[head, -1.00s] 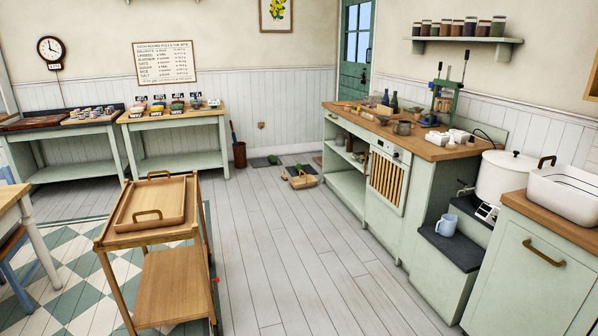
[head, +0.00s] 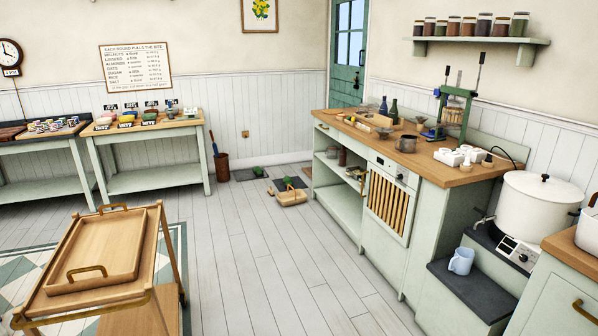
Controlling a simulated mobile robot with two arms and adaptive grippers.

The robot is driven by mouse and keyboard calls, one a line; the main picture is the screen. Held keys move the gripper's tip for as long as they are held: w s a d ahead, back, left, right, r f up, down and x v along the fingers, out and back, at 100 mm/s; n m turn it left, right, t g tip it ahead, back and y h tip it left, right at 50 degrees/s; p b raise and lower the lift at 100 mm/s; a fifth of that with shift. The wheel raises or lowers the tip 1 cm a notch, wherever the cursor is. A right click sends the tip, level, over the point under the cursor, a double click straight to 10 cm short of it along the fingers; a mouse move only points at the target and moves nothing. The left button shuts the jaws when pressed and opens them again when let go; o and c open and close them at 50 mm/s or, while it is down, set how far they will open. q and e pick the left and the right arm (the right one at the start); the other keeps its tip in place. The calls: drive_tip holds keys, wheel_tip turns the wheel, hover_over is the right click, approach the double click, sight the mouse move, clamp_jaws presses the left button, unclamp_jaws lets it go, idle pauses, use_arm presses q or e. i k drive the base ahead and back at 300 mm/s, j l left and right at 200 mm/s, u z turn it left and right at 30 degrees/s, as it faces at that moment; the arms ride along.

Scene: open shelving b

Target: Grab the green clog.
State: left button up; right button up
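Two small green things sit low on the floor by the back wall, and either may be the green clog. One green shape (head: 259,171) is on a dark mat (head: 243,175) near the wall. The other green shape (head: 287,181) is just behind a wooden basket (head: 290,198), at a second dark mat (head: 298,183). They are too small and far off to make out their form. Neither of my grippers shows in the head view.
A wooden trolley with a tray (head: 98,262) stands at the front left. A counter (head: 335,208) with an open shelf runs along the right. Tables (head: 150,180) line the back left. The plank floor (head: 280,275) between is clear.

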sight(287, 181)
drive_tip(key=i+z, duration=0.1)
drive_tip(key=i, duration=1.9)
drive_tip(key=i+j+u, duration=0.1)
drive_tip(key=i+u, duration=0.15)
drive_tip(key=i, duration=0.35)
drive_tip(key=i+u, duration=0.25)
drive_tip(key=i, duration=0.4)
drive_tip(key=i+l+u, duration=0.25)
drive_tip(key=i, duration=2.2)
drive_tip(key=i+u, duration=0.35)
drive_tip(key=i, duration=1.25)
drive_tip(key=i+z, duration=0.3)
drive_tip(key=z, duration=0.15)
drive_tip(key=i+j+z, duration=0.15)
drive_tip(key=i+z, duration=0.15)
drive_tip(key=z, duration=0.2)
drive_tip(key=i+j+z, duration=0.2)
drive_tip(key=z, duration=0.25)
drive_tip(key=i+j, duration=0.05)
drive_tip(key=i, duration=0.05)
